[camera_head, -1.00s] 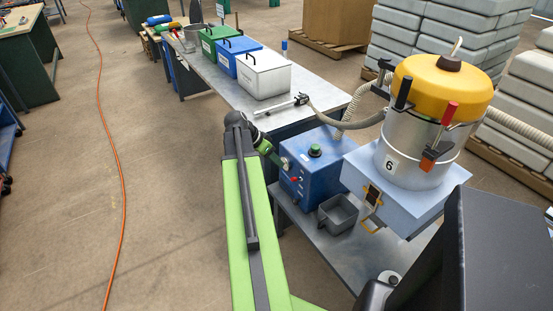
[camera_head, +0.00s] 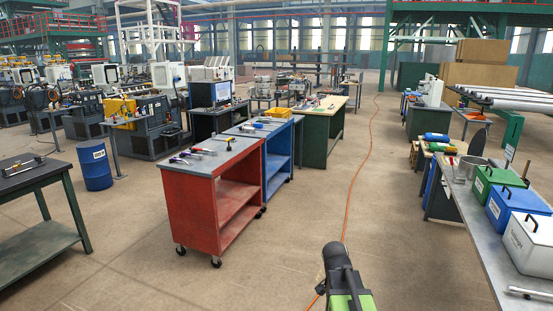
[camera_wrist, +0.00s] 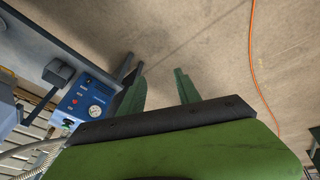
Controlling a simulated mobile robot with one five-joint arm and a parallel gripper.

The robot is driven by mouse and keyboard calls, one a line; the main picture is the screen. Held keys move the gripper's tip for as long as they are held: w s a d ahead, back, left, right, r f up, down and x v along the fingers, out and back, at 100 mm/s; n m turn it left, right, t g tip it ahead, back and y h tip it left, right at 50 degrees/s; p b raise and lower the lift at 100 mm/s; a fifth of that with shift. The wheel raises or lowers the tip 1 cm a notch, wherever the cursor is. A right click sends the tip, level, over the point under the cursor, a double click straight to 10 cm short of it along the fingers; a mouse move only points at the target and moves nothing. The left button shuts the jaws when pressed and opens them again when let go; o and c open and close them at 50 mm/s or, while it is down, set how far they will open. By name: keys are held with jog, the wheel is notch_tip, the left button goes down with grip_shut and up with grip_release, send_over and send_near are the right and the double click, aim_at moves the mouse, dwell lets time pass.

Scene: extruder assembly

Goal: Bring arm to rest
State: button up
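My gripper (camera_wrist: 160,82) shows in the wrist view with its two green fingers apart. Nothing is between them, and bare concrete floor lies behind the gap. In the head view only part of my green and black arm shows at the bottom centre, over the floor. The gripper fingers cannot be made out there. In the wrist view a blue box with a round gauge (camera_wrist: 90,102) is to the left of the fingers, apart from them.
In the head view a red cart (camera_head: 212,208) and a blue cart (camera_head: 278,158) stand left of centre. A grey-topped bench (camera_head: 470,228) with green (camera_head: 492,184), blue (camera_head: 512,207) and white (camera_head: 528,243) boxes is at right. An orange cable (camera_head: 352,185) crosses the open floor between.

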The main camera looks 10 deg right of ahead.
jog(key=s+a+n+y, duration=0.1)
jog(key=a+n+y, duration=0.1)
jog(key=a+n, duration=0.4)
jog(key=s+a+n+y+p, duration=0.1)
jog(key=a+n, duration=0.5)
jog(key=a, duration=0.9)
jog(key=shift+s+r+y, duration=0.2)
jog(key=shift+s+y, duration=0.3)
jog(key=shift+s, duration=0.05)
jog(key=shift+d, duration=0.15)
